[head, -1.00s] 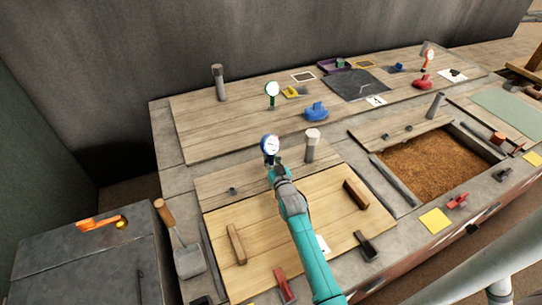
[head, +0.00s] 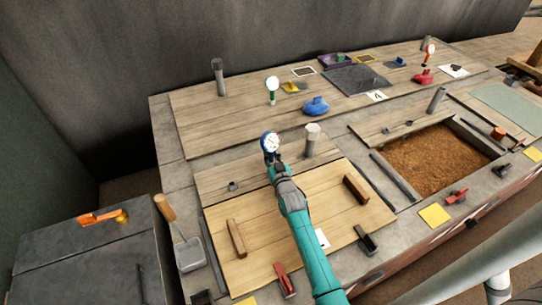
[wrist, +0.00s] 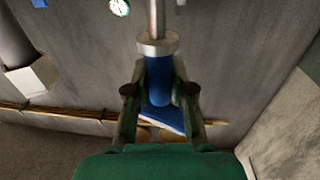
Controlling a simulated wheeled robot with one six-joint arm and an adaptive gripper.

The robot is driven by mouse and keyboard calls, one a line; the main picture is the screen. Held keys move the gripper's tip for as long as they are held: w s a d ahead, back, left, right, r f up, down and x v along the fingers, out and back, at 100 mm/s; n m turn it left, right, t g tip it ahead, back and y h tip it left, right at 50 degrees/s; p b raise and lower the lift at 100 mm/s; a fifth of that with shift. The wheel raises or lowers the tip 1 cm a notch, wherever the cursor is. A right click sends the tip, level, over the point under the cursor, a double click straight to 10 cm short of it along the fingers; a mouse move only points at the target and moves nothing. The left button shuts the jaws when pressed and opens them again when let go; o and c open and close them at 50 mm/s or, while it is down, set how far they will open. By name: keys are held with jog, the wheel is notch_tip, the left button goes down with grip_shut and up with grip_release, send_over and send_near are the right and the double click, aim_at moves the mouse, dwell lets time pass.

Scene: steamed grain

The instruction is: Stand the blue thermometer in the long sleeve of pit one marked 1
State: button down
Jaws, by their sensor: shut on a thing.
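The blue thermometer (head: 270,143) has a round white dial on top. My gripper (head: 273,163) is shut on it and holds it over the boards of the front left pit. In the wrist view its blue body (wrist: 160,78) sits between the fingers, with a pale metal collar and a stem beyond. A tall grey sleeve (head: 312,142) with a pale top stands just right of the thermometer, apart from it. A short grey ring (head: 233,186) sits on the same boards to the left. A white card (head: 322,239) lies by my arm; its mark is not readable.
A green thermometer (head: 272,88) and a blue pot-like piece (head: 316,105) stand on the boards behind. Other grey sleeves stand at back left (head: 219,78) and right (head: 437,100). An open pit of brown grain (head: 435,162) lies right. A shovel (head: 187,253) lies left.

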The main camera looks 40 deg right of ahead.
jog(key=shift+r, duration=1.15)
jog(key=shift+f, duration=0.15)
jog(key=shift+f, duration=1.45)
jog(key=shift+r, duration=0.45)
